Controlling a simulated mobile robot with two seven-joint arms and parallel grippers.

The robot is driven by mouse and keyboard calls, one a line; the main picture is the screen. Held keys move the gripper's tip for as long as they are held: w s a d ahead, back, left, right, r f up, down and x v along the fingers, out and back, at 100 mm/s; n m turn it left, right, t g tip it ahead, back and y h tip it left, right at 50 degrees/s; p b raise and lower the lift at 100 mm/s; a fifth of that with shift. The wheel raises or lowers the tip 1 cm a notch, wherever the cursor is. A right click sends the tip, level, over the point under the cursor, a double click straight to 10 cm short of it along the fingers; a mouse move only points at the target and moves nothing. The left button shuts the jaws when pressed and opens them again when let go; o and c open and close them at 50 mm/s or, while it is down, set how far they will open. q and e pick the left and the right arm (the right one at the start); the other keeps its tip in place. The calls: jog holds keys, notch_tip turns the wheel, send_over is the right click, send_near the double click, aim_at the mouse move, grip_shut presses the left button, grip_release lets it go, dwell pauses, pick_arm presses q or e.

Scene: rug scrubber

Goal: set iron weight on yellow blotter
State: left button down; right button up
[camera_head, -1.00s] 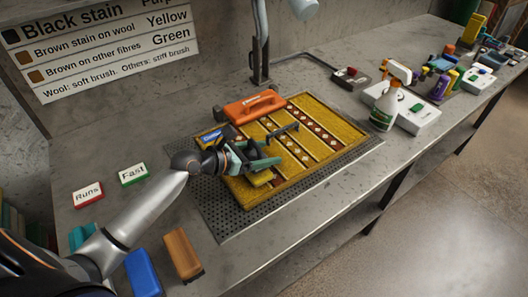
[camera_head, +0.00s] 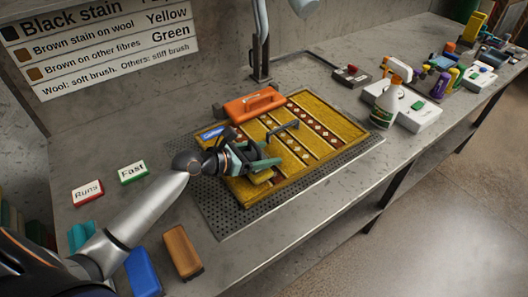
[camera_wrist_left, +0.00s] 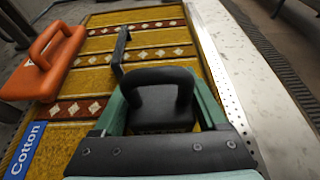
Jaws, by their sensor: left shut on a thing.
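My left gripper (camera_head: 264,163) is over the near left part of the yellow patterned rug. In the left wrist view its green fingers (camera_wrist_left: 165,110) are shut on the dark iron weight (camera_wrist_left: 160,104), which has a thick black loop handle. A small yellow pad, likely the yellow blotter (camera_head: 262,177), shows just below the gripper on the rug. The fingers and weight hide part of it, and I cannot tell whether the weight touches it. My right gripper is not in view.
The rug (camera_head: 325,150) lies on a perforated dark mat (camera_head: 215,205). An orange handled block (camera_head: 255,104), a blue Cotton label (camera_head: 212,133) and a thin black handle (camera_head: 283,130) are close by. A spray bottle (camera_head: 385,105) stands to the right.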

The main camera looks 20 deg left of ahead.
pick_arm(q)
jog(key=shift+c, duration=1.6)
grip_release()
jog(key=shift+r, duration=0.2)
jog(key=o, duration=0.3)
jog(key=shift+f, duration=0.1)
jog(key=shift+s+f, duration=0.1)
jog(key=shift+f, duration=0.15)
jog(key=v, duration=1.2)
jog(key=shift+s+a+r+p, duration=0.1)
jog(key=shift+a+r+p, duration=0.05)
jog(key=shift+r+p, duration=0.15)
jog(key=shift+r+p, duration=1.75)
jog(key=shift+r, duration=1)
